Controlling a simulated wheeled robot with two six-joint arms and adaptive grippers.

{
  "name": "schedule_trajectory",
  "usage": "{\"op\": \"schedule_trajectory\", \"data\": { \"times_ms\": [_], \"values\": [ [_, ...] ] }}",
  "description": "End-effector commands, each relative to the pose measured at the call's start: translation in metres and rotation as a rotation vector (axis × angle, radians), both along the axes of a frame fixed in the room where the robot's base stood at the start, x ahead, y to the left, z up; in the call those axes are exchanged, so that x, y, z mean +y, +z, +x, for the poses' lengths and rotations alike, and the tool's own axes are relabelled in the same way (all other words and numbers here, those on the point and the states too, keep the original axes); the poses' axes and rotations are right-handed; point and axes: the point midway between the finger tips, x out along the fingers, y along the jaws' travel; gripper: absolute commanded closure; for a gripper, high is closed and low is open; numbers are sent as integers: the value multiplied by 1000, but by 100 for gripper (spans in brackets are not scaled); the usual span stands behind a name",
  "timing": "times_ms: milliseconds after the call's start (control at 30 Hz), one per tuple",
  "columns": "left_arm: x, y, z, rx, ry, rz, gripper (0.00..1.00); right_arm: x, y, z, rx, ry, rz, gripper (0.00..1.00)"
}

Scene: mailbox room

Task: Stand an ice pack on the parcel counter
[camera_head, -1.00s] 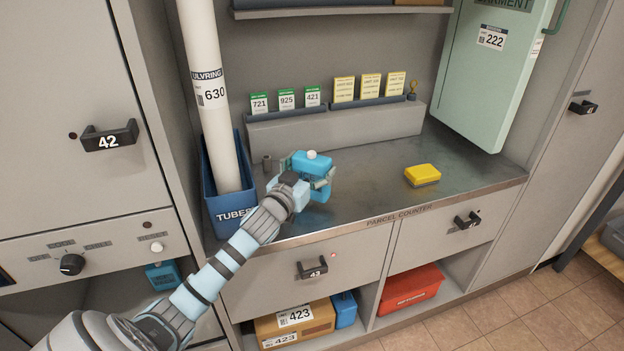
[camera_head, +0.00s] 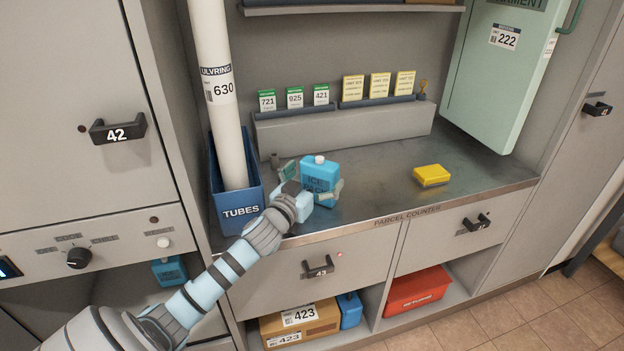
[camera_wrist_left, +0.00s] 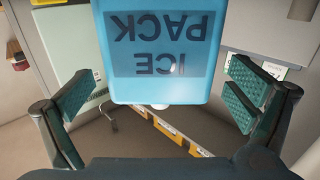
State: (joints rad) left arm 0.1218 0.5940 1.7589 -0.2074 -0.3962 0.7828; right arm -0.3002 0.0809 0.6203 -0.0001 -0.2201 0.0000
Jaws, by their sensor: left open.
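A blue ice pack (camera_head: 319,172) with a white cap stands upright on the parcel counter (camera_head: 385,190), near its left front part. My left gripper (camera_head: 312,184) is open in front of it, one finger to each side. In the left wrist view the ice pack (camera_wrist_left: 160,55) shows upside down between the spread fingers (camera_wrist_left: 158,98), with gaps on both sides. The gripper's palm hides part of the pack's lower front in the head view. My right gripper is not in view.
A blue tubes bin (camera_head: 240,212) with a tall white tube (camera_head: 222,120) stands left of the pack. A yellow sponge-like block (camera_head: 432,175) lies to the right. A card ledge (camera_head: 345,125) runs behind. The counter between pack and block is clear.

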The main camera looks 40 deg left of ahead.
Motion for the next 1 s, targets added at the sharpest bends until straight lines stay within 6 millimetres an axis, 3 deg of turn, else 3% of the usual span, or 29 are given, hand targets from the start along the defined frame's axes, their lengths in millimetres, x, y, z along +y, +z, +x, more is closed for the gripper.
{"op": "schedule_trajectory", "data": {
  "times_ms": [133,300,833,1000],
  "values": [
    [-7,-1,-33,2,-3,4,1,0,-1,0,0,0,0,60],
    [-10,0,-53,0,-1,1,1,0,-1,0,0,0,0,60],
    [-10,2,-53,-1,0,-1,1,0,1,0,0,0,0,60],
    [-10,27,-53,-1,0,0,1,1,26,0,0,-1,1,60]
  ]
}}
